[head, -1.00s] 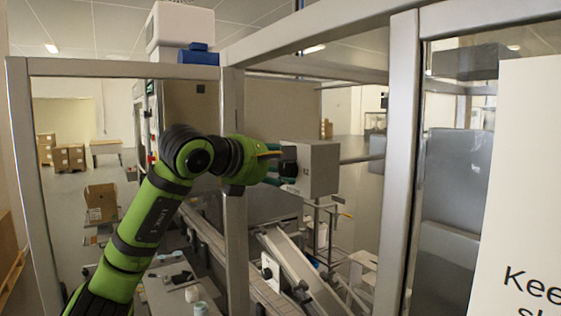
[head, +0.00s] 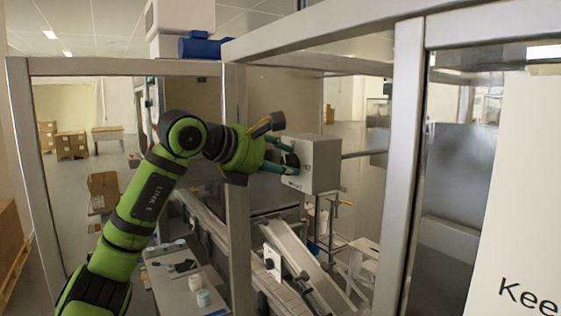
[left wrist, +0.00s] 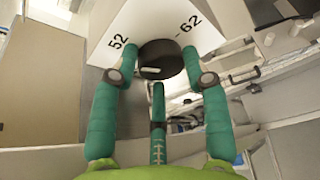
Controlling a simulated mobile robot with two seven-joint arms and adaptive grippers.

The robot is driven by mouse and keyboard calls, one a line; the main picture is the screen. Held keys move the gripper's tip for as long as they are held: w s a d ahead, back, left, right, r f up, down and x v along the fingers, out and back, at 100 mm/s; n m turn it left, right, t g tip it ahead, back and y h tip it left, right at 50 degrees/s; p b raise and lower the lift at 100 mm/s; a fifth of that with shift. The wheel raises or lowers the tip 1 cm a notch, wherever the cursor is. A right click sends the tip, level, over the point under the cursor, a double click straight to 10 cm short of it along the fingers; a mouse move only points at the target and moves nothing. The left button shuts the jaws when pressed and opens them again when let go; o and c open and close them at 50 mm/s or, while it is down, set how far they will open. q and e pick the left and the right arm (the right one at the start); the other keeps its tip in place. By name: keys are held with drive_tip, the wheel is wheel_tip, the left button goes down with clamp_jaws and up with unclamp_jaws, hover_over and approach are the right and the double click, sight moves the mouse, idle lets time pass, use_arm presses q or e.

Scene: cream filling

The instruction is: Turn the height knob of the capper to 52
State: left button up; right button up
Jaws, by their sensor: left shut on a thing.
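The capper's height knob (left wrist: 160,52) is a black round knob on the face of a light grey box (head: 318,165). The left wrist view shows the printed numbers 52 (left wrist: 118,41) and 62 (left wrist: 189,22) beside it. A short white mark (left wrist: 150,70) is on the knob's near edge, toward the gripper and slightly left in that view. My left gripper (head: 283,158) is shut on the knob, with a teal finger on each side; it also shows in the left wrist view (left wrist: 159,64). The knob is partly hidden by the fingers in the head view. My right gripper is not in view.
A metal frame post (head: 236,200) stands just beside my left wrist, with a top beam above. A sloping conveyor (head: 295,255) lies below the box. A table (head: 180,290) with small jars stands at lower middle. A white sign (head: 525,200) is at right.

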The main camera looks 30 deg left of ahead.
use_arm(q)
drive_tip(key=shift+d+f, duration=0.15)
drive_tip(key=shift+f, duration=0.25)
drive_tip(key=o, duration=1.1)
drive_tip(key=shift+r, duration=0.15)
drive_tip(key=shift+r, duration=0.1)
drive_tip(key=v, duration=1.2)
drive_tip(key=shift+w, duration=0.1)
